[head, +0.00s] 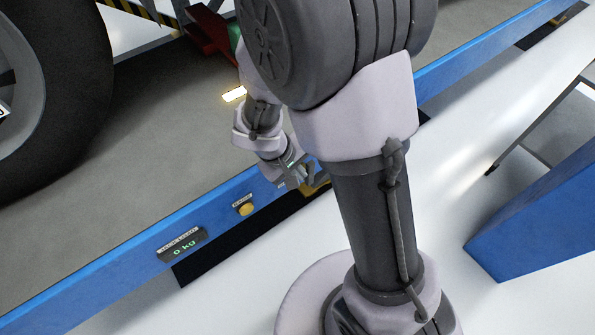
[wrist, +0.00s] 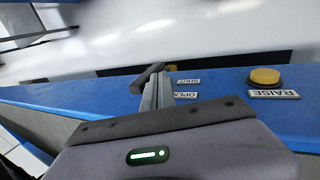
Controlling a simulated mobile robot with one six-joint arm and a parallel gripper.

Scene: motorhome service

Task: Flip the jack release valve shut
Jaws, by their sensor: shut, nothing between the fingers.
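My gripper (wrist: 157,90) is shut and empty, reaching over the blue rail beside the valve's labels. In the head view my gripper (head: 293,180) is small, at the rail's edge. A SHUT label (wrist: 189,80) and an OPEN label (wrist: 186,95) lie just right of the fingers in the wrist view. A dark bar (wrist: 149,76) shows at the fingertips, slanting up to the right. It may be the release valve's lever, but I cannot tell it surely from the fingertips, nor whether they touch. The valve's body is hidden behind my fingers.
The blue rail (head: 110,275) carries a yellow button (wrist: 265,76) with a RAISE label (wrist: 274,94), right of the fingers in the wrist view. A jack load display (head: 182,245) reads 0 kg. A large tyre (head: 75,110) stands behind the rail. White floor (head: 230,300) in front is clear.

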